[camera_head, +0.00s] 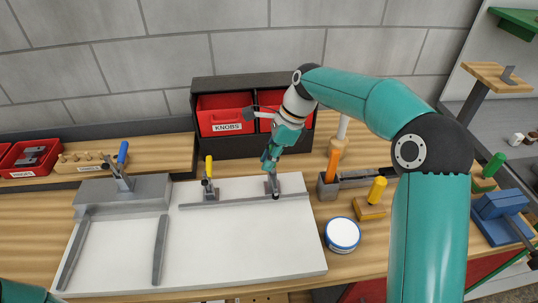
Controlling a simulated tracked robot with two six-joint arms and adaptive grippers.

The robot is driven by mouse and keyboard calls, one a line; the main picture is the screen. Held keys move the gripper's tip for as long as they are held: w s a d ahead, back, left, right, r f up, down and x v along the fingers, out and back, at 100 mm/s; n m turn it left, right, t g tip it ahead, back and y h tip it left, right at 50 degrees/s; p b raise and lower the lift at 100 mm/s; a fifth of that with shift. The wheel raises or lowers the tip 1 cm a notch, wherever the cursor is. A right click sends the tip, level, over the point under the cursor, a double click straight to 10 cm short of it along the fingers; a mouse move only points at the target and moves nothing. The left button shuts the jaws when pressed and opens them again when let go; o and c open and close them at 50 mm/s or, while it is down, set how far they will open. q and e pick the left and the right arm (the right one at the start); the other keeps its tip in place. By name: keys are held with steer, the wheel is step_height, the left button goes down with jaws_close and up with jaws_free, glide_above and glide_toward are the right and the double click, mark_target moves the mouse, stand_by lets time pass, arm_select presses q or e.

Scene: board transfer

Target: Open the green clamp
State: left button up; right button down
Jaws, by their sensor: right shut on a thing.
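My right gripper (270,165) is shut at the right clamp (273,186) on the white board's back edge. The fingers cover this clamp's handle, so its green colour cannot be told apart from my teal gripper, and whether its arm is up or down is unclear. The white board (225,240) lies on the bench with a grey bar (240,201) along its back edge. A yellow-handled clamp (209,180) stands to the left on the same edge, its handle upright. A blue-handled clamp (122,170) stands farther left on a grey plate. My left gripper is out of view.
Red bins marked KNOBS (225,115) stand in a black rack behind my right gripper. An orange-handled tool (332,166), a yellow-handled block (370,206), a round white-topped tin (342,234) and a blue vise (502,215) are to the right. The board's middle is clear.

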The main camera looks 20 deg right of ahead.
steer(key=shift+w+d+r+m+g+y+p, duration=0.1)
steer(key=shift+w+r+m+g+y+p, duration=0.25)
steer(key=shift+p, duration=1.2)
steer(key=shift+w+d+r+n+g+h+p, duration=0.1)
steer(key=shift+w+g+p, duration=0.3)
steer(key=shift+p, duration=1.1)
steer(key=shift+w+d+f+m+g+y, duration=0.15)
steer(key=shift+w+f+g+y, duration=0.15)
steer(key=shift+g, duration=0.4)
steer(key=shift+w+f+m+g+y, duration=0.15)
steer(key=shift+w+f+g, duration=0.2)
steer(key=shift+g, duration=0.6)
steer(key=c, duration=1.1)
jaws_free()
steer(key=shift+f, duration=0.1)
steer(key=shift+s, duration=0.1)
